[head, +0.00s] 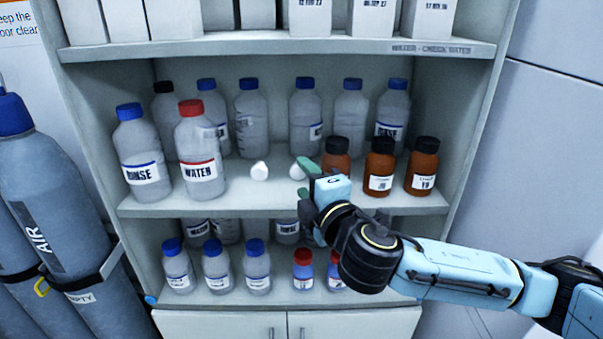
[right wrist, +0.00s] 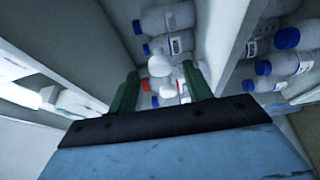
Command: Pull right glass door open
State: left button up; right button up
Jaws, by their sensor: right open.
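Two small white knobs, a left one (head: 259,171) and a right one (head: 297,171), sit side by side before the middle shelf. The glass doors themselves are too clear to make out; I cannot tell their edges. My right gripper (head: 305,174) has green fingers and reaches in from the right, its tips close to the right knob and partly overlapping it. In the right wrist view its fingers (right wrist: 160,72) are spread, with white knobs (right wrist: 160,65) showing between and beyond them. I cannot tell whether a finger touches a knob. My left gripper is not in view.
The shelf (head: 240,200) holds clear bottles (head: 131,155) and brown bottles (head: 379,168). More bottles (head: 257,268) stand on the shelf below. White cupboard doors (head: 240,325) are at the bottom. Grey gas cylinders (head: 45,190) stand at the left.

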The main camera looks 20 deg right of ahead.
jog(key=shift+w+a, duration=0.15)
jog(key=shift+w, duration=1.05)
jog(key=shift+c, duration=0.3)
grip_shut()
